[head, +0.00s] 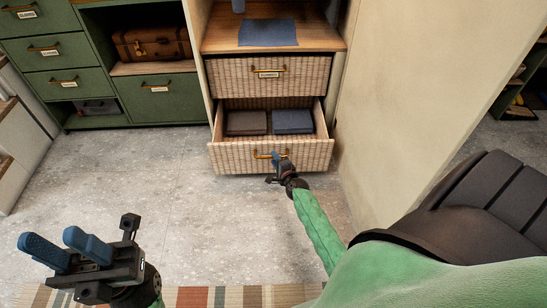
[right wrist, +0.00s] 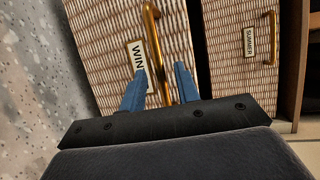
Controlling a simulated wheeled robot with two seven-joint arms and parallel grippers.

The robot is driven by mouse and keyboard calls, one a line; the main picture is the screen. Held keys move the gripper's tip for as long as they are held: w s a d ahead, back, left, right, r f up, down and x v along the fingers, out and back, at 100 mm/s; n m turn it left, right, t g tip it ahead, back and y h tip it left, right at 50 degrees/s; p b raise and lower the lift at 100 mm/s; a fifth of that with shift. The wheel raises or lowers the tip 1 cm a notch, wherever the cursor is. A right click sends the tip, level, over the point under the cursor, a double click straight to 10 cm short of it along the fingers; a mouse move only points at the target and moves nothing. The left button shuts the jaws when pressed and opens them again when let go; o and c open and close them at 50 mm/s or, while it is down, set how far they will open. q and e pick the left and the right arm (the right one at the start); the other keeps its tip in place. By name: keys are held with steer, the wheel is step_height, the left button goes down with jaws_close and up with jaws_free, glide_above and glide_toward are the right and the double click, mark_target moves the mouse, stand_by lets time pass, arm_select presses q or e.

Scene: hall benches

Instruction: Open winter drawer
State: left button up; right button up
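The lower wicker drawer (head: 300,157) stands pulled out, with a dark brown folded item (head: 247,122) and a dark blue folded item (head: 292,121) inside. In the right wrist view its label (right wrist: 137,58) reads "WIN", the rest hidden by a finger. My right gripper (head: 277,159) is at this drawer's brass handle (head: 262,156). In the right wrist view, the handle (right wrist: 152,35) passes between the two blue fingers (right wrist: 158,85); a small gap seems to show beside it, and I cannot tell whether they grip it. My left gripper (head: 58,246) is open and empty, low at the left.
The upper wicker drawer (head: 280,76) is shut; its label (right wrist: 249,42) reads "SUMMER". Green cabinets (head: 60,51) stand at the left, with a brown suitcase (head: 153,44) on a shelf. A beige wall (head: 385,90) borders the right. The grey floor in front is clear.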

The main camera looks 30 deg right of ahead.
steer(key=shift+p+v, duration=0.35)
steer(key=shift+v, duration=2.4)
